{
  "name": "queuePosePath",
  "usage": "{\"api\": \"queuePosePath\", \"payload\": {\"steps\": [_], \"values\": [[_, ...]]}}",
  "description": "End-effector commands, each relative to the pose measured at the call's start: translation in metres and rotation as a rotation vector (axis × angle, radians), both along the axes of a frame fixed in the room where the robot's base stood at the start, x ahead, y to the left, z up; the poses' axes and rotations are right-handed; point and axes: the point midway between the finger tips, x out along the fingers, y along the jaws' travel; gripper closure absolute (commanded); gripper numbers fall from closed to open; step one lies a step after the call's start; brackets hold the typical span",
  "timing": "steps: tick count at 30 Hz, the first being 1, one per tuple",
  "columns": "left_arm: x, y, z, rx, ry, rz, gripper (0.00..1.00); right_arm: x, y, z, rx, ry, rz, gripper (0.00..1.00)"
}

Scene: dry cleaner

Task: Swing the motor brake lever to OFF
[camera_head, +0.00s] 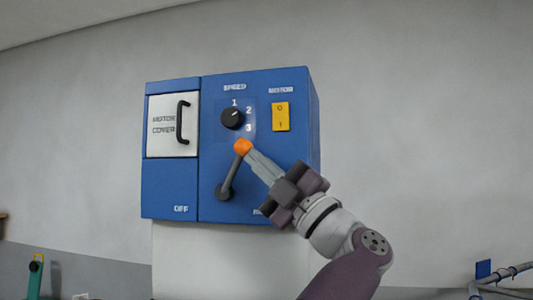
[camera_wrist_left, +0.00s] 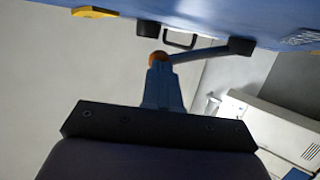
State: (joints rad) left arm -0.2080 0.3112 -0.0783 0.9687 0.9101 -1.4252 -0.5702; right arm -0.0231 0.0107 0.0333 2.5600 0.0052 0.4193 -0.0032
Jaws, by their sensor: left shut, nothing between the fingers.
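The motor brake lever (camera_head: 231,172) is a grey arm with an orange knob (camera_head: 242,147) on the front of a blue control box. It points up and slightly right from its dark pivot (camera_head: 223,193). The OFF label (camera_head: 181,209) is at the box's lower left; another label at lower right is mostly hidden by my gripper. My left gripper (camera_head: 251,155) is shut and empty, its fingertips right at the knob's lower right side. In the left wrist view the fingertips (camera_wrist_left: 160,72) overlap the orange knob (camera_wrist_left: 158,57); I cannot tell whether they touch. My right gripper is not in view.
The box also carries a black speed dial (camera_head: 232,118), a yellow motor switch (camera_head: 281,116) and a silver motor cover (camera_head: 163,125) with a protruding black handle (camera_head: 182,122). The space left of the lever in the head view is clear.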

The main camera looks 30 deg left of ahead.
Motion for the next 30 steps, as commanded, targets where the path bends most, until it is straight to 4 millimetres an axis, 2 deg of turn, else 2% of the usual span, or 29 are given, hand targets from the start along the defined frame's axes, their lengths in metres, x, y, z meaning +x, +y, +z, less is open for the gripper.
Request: {"api": "queuePosePath", "payload": {"steps": [1,6,10,15,30], "values": [[0.000,0.001,0.015,-0.038,-0.009,-0.001,1.00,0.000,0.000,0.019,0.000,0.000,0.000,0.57],[-0.002,0.010,0.025,-0.184,-0.045,0.000,1.00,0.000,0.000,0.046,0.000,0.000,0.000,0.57],[-0.004,0.017,0.029,-0.281,-0.069,0.000,1.00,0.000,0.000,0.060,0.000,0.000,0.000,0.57],[-0.006,0.025,0.032,-0.373,-0.091,0.001,1.00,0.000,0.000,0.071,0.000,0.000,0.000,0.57],[-0.008,0.034,0.035,-0.366,-0.089,0.001,1.00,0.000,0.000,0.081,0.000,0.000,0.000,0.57]]}}
